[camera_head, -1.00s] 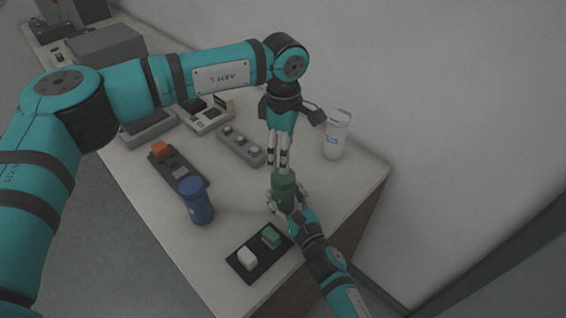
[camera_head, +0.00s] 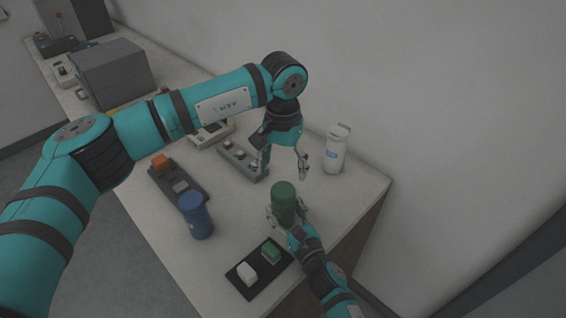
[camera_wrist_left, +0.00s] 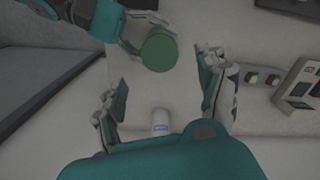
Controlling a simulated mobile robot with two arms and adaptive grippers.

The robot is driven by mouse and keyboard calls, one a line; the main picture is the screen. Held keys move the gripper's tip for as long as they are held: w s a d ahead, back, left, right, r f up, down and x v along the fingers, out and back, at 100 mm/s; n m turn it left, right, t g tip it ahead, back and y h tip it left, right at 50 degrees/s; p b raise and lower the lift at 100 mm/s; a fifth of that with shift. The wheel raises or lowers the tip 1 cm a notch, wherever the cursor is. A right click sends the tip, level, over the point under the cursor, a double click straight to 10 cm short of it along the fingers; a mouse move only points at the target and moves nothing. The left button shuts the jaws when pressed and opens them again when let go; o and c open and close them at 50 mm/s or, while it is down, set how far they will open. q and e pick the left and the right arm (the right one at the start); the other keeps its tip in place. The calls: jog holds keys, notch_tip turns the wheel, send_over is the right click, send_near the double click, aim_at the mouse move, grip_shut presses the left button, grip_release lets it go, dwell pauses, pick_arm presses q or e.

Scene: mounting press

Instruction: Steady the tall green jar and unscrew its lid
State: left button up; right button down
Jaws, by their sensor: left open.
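The tall green jar (camera_head: 284,198) stands upright near the right end of the bench. Its round green top (camera_wrist_left: 159,52) shows from above in the left wrist view, and nothing touches that top. My right gripper (camera_head: 286,218) is shut around the jar's lower body, with a finger at each side. My left gripper (camera_head: 283,166) is open and empty, above and behind the jar, with its fingers spread wide. The left wrist view shows the jar's top beyond the open left fingers. Top and body are alike in green, and I cannot make out a seam between them.
A blue jar (camera_head: 196,217) stands left of the green one. A white canister (camera_head: 336,150) stands behind, close to the left gripper. A black tray (camera_head: 240,282) with a white and a green block lies in front. Grey control boxes (camera_head: 243,160) stand farther back.

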aim_at(283, 190)
pick_arm(q)
notch_tip(283, 190, down, 8)
jog(key=shift+r, duration=0.15)
jog(key=shift+c, duration=0.3)
